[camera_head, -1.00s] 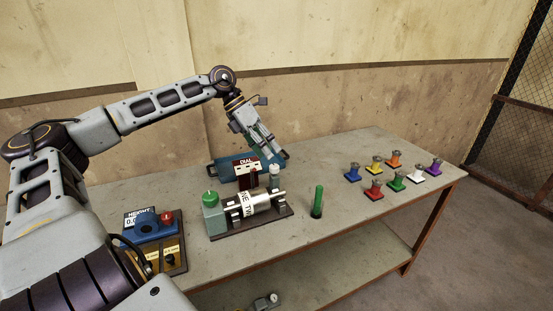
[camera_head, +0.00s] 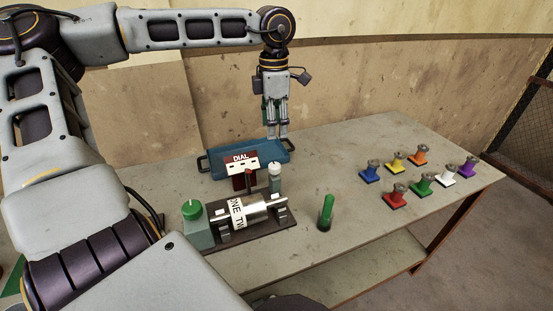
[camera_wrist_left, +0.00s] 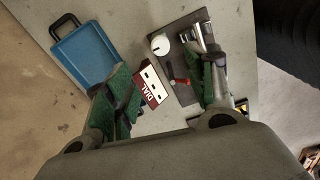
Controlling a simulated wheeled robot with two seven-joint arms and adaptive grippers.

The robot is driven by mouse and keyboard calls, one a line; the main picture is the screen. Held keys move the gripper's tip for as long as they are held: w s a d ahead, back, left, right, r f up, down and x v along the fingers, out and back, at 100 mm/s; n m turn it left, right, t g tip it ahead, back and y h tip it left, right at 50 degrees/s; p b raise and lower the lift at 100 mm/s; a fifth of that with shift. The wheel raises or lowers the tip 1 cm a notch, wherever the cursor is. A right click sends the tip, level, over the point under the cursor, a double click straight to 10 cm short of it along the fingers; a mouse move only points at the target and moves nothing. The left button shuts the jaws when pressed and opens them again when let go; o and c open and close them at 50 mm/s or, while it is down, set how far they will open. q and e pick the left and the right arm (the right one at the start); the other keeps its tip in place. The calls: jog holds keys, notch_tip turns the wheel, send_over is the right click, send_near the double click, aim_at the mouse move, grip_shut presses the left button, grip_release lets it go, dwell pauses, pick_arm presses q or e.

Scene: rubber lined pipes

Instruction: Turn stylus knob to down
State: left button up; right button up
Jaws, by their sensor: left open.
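A dark base (camera_head: 262,228) on the table carries a horizontal metal cylinder (camera_head: 258,208) with a printed paper band (camera_head: 237,213). A white-topped knob (camera_head: 275,168) on a grey post stands behind its right end, and a green knob (camera_head: 192,209) tops a grey block at its left. No knob is labelled as the stylus knob. A dark red upright piece (camera_head: 239,182) stands behind the cylinder. My left gripper (camera_head: 277,136) points down, open and empty, beyond the white-topped knob. In the wrist view, the white knob (camera_wrist_left: 160,44) lies between its green-padded fingers, apart from them. My right gripper is out of view.
A blue tray (camera_head: 215,170) lies behind the base, with a red DIAL sign (camera_head: 241,160) in front. A green cylinder (camera_head: 326,212) stands to the right. Several coloured spools, including a blue one (camera_head: 370,172), stand at the right.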

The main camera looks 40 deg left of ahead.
aim_at(275, 165)
pick_arm(q)
jog(key=shift+s+r, duration=0.1)
jog(key=shift+r, duration=0.05)
notch_tip(275, 165, down, 12)
jog(key=shift+f+b, duration=0.25)
jog(key=shift+b, duration=0.15)
jog(key=shift+f, duration=0.7)
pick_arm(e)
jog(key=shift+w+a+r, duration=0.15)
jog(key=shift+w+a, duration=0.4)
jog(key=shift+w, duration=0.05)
pick_arm(q)
jog(key=shift+c, duration=0.2)
jog(key=c, duration=1)
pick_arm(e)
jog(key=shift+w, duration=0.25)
